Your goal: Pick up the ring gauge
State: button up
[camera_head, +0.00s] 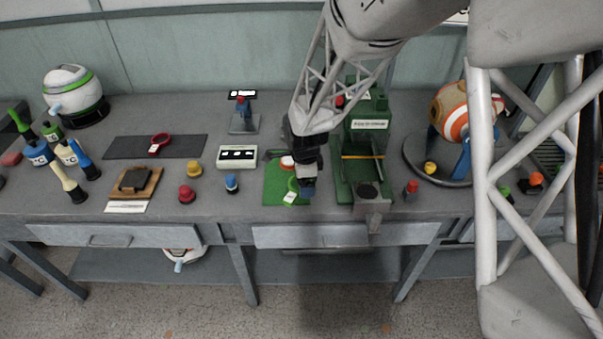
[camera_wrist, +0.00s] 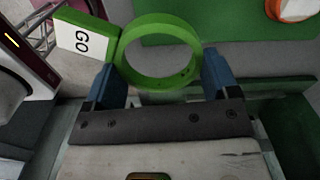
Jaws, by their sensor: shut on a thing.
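The ring gauge is a green ring with a white tag marked GO. In the wrist view the ring (camera_wrist: 160,83) sits between the two blue fingertips of my gripper (camera_wrist: 162,78), and its tag (camera_wrist: 82,42) sticks out to the left. My gripper is shut on the ring. In the head view my gripper (camera_head: 308,188) is over the right edge of the green mat (camera_head: 272,178), with the green gauge (camera_head: 292,184) beside its fingers. I cannot tell how far the gauge is above the mat. A red ring gauge (camera_head: 160,140) lies on the dark mat (camera_head: 120,147) at left.
A green press (camera_head: 367,133) stands close to the right of my gripper. An orange and white piece (camera_head: 287,162) is at the green mat's back. A white box (camera_head: 237,156) and blue button (camera_head: 231,183) stand to the left. The bench's front edge is close.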

jog(key=shift+s+d, duration=0.15)
jog(key=shift+s, duration=0.25)
jog(key=shift+w+r, duration=0.1)
dwell(0.7)
jog(key=shift+w+a+r, duration=0.15)
jog(key=shift+w+a, duration=0.3)
jog(key=shift+w, duration=0.1)
jog(key=w+a+r+n, duration=0.1)
jog(key=w+a, duration=0.5)
jog(key=w+a+r+n, duration=0.1)
jog(key=w+a, duration=0.5)
jog(key=w+a+r+n, duration=0.1)
jog(key=w+a+r, duration=0.1)
jog(key=w+a, duration=0.4)
jog(key=shift+w, duration=0.45)
jog(key=w+a+n, duration=0.1)
jog(key=w+a, duration=0.4)
jog(key=a, duration=0.6)
jog(key=w+a+n, duration=0.2)
jog(key=w+a, duration=0.4)
jog(key=a, duration=0.5)
jog(key=shift+r, duration=0.45)
